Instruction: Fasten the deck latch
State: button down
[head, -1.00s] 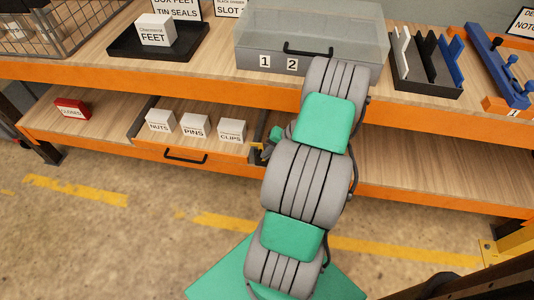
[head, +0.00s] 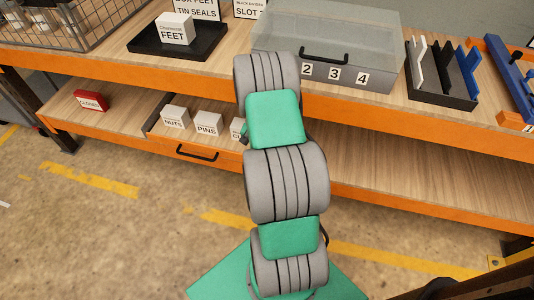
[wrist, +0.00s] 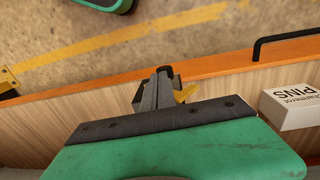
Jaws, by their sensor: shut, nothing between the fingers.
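A yellow part (wrist: 186,93) with dark pieces beside it, seemingly the deck latch, shows in the wrist view just right of my fingers. It is partly hidden by them, so I cannot tell its position or whether my fingers touch it. My gripper (wrist: 162,76) is shut and empty, at the orange shelf edge. In the head view my arm hides the gripper and the latch. The lower deck has a front with a black handle (head: 197,153), also in the wrist view (wrist: 286,43).
White boxes marked NUTS (head: 174,118) and PINS (head: 208,123) sit on the deck; a third is mostly hidden. A red block (head: 90,100) lies left. A lidded grey case (head: 350,75) and a slotted black rack (head: 440,85) stand above. The lower shelf's right side is clear.

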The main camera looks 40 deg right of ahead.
jog(key=w+a+f+g+h+b, duration=0.1)
jog(key=w+a+f+g+b, duration=0.1)
jog(key=w+a+f+b, duration=0.1)
jog(key=shift+w+f+b, duration=0.7)
jog(key=shift+f+b, duration=0.45)
jog(key=shift+f, duration=0.1)
jog(key=shift+h, duration=0.3)
jog(key=w+a+r+p, duration=0.3)
jog(key=w+r, duration=0.3)
jog(key=r, duration=0.4)
jog(key=shift+w+a+r, duration=0.4)
jog(key=shift+a, duration=0.25)
